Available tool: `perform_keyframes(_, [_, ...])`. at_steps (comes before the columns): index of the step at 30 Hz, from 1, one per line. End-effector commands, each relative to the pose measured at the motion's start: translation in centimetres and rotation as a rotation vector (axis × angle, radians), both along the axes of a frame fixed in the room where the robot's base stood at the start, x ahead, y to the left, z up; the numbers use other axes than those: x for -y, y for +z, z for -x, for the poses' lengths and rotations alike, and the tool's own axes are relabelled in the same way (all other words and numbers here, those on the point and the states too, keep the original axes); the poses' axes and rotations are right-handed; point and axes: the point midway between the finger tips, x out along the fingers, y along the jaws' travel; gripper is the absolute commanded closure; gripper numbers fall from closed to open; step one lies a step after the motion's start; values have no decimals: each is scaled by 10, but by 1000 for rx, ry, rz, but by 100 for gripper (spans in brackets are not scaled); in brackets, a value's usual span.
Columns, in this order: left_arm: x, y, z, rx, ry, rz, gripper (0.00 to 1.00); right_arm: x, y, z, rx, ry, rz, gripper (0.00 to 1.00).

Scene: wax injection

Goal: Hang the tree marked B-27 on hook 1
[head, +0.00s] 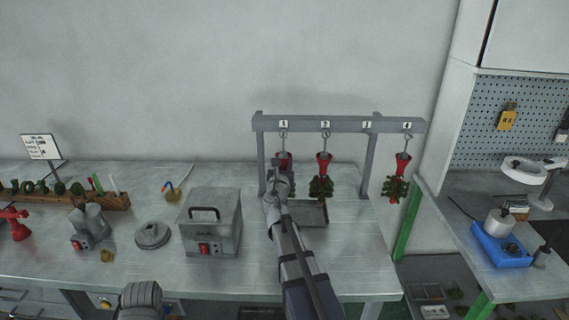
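A grey rack (340,124) carries hooks under labels 1 to 4. A tree with a red cup (285,159) is at hook 1 (284,137), its lower part hidden behind my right gripper. Whether the cup hangs on the hook or is only held beneath it, I cannot tell. My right gripper (281,180) is right at this tree; its fingers are too small and covered to show open or shut. No B-27 marking is readable. My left gripper is not in view; only a grey part of my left arm shows at the bottom.
Trees with red cups and green branches hang at hook 2 (321,186) and hook 4 (395,188). A grey tray (313,214) lies below the rack. A grey box machine (211,223) and a round lid (152,235) stand left on the bench.

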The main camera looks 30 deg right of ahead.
Motion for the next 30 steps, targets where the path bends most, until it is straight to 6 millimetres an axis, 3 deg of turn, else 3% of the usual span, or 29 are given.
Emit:
perform_keyframes(1, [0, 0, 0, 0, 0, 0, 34, 0, 0, 0, 0, 0, 0, 63])
perform_keyframes(9, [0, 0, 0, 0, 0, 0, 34, 0, 0, 0, 0, 0, 0, 35])
perform_keyframes(20, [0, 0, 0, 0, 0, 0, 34, -3, 0, 4, 0, 0, 0, 35])
perform_keyframes(30, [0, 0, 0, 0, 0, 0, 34, -32, 0, 42, 0, 2, 0, 35])
